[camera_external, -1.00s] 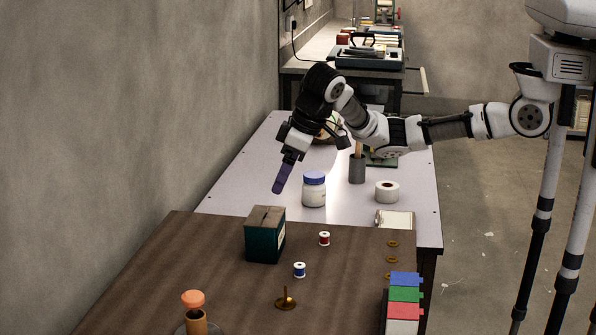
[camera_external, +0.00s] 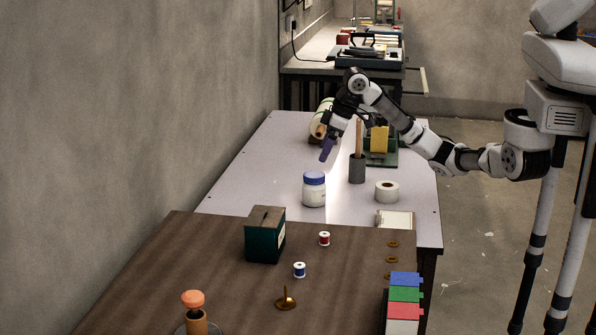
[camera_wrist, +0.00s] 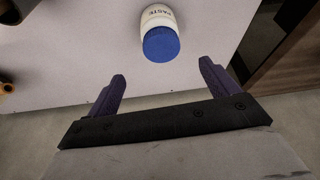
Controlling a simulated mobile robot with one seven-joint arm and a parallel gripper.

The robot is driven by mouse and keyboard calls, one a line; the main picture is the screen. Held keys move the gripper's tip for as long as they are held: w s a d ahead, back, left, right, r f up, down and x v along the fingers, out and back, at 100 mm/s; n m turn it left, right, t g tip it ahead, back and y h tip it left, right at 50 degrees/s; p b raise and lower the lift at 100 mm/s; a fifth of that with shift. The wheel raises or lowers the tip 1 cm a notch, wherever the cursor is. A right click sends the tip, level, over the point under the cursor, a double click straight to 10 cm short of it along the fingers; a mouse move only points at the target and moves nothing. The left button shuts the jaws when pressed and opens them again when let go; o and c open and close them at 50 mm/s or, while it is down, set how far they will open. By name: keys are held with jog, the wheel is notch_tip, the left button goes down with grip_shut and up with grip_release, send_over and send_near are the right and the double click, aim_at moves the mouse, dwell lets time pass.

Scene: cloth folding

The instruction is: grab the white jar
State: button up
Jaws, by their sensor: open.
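The white jar (camera_external: 314,193) with a blue lid stands upright on the light table (camera_external: 245,183).
A grey cup (camera_external: 357,170) with sticks stands right of the jar. A white tape roll (camera_external: 387,191) lies further right. A dark green box (camera_external: 265,236) and thread spools (camera_external: 324,238) sit on the brown table in front. The light table is clear left of the jar.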

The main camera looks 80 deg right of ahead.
aim_at(314, 174)
jog(key=x, duration=0.6)
jog(key=shift+f, duration=0.15)
jog(key=shift+s+a+p+x, duration=0.15)
jog(key=shift+p+x, duration=0.15)
jog(key=shift+x, duration=1.05)
jog(key=shift+s+a+p+x, duration=0.1)
jog(key=shift+p+x, duration=0.15)
jog(key=shift+x, duration=1.05)
jog(key=c, duration=1.3)
jog(key=shift+c, duration=0.2)
